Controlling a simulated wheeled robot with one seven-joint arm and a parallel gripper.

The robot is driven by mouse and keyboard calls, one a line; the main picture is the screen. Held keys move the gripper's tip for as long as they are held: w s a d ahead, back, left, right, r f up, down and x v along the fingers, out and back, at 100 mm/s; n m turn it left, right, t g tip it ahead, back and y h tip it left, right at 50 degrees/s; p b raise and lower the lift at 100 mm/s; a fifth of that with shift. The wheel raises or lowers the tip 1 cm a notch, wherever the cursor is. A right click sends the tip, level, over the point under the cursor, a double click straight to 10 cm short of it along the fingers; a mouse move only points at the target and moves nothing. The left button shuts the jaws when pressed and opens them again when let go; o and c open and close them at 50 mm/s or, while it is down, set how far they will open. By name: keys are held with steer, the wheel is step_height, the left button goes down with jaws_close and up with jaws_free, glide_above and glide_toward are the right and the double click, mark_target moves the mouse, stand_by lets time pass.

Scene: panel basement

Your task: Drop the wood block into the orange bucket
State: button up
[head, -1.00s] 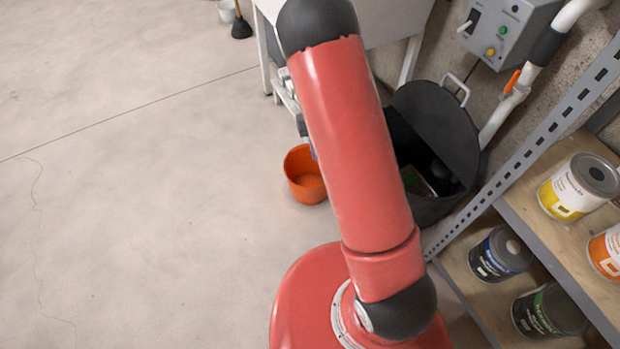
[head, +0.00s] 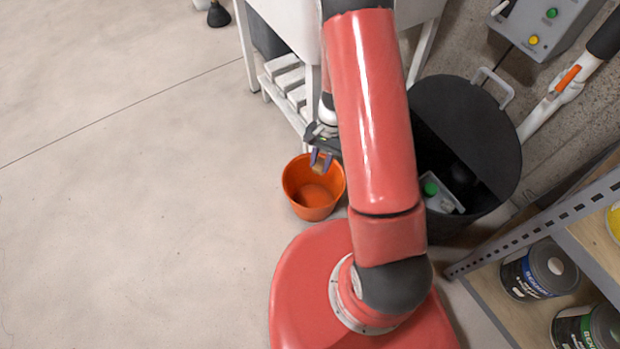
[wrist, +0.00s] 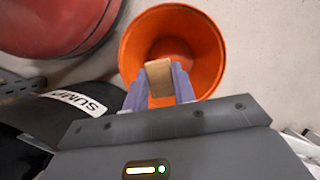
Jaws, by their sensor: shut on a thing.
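The orange bucket (head: 300,196) stands upright on the floor, just left of my arm and base in the head view. In the wrist view, the bucket (wrist: 213,55) opens beyond my fingertips. My gripper (head: 321,162) is over the bucket's far part in the head view. In the wrist view, my gripper (wrist: 160,88) is shut on the wood block (wrist: 159,77), a small tan piece between its two purple-grey fingers. The block appears against the bucket's opening; its exact height above the rim is hard to tell.
A black bin (head: 467,130) with its lid partly open stands right of my arm. A white slatted bench (head: 283,80) is behind the bucket. Shelving with paint cans (head: 540,270) is at the right. The floor (head: 120,220) to the left is clear.

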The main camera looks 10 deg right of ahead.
steer(key=shift+w+f, duration=0.15)
steer(key=shift+f, duration=0.35)
step_height(320, 180, down, 5)
steer(key=b, duration=0.4)
steer(key=shift+f, duration=0.2)
steer(key=o, duration=1)
steer(key=p+v, duration=0.1)
steer(key=v, duration=0.7)
steer(key=shift+s, duration=0.2)
